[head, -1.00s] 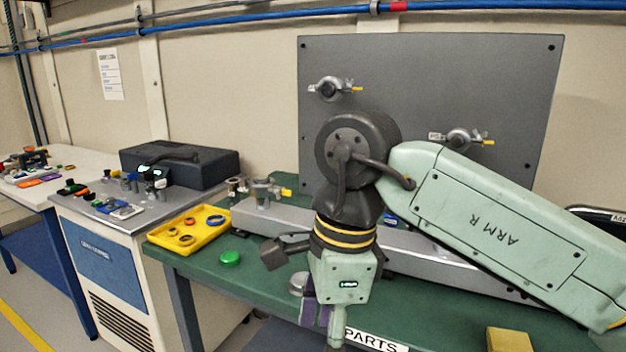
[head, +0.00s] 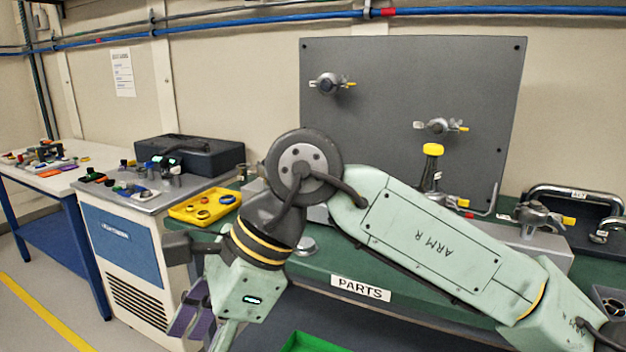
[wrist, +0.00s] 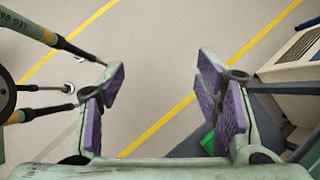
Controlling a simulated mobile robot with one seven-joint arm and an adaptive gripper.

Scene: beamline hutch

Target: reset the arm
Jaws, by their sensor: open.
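My gripper (wrist: 160,92) is open and empty in the wrist view, its two purple-padded fingers well apart over bare floor. In the head view my gripper (head: 197,318) hangs low at the end of my bent arm, in front of the green bench (head: 345,262) and below its top. The fingertips are partly cut off by the lower edge of the head view. Nothing touches the pads.
A yellow tray (head: 178,212) with rings stands at the bench's left end. A green bin (head: 312,343) is low under the bench; its edge shows in the wrist view (wrist: 208,142). Open floor (head: 40,300) lies farther left.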

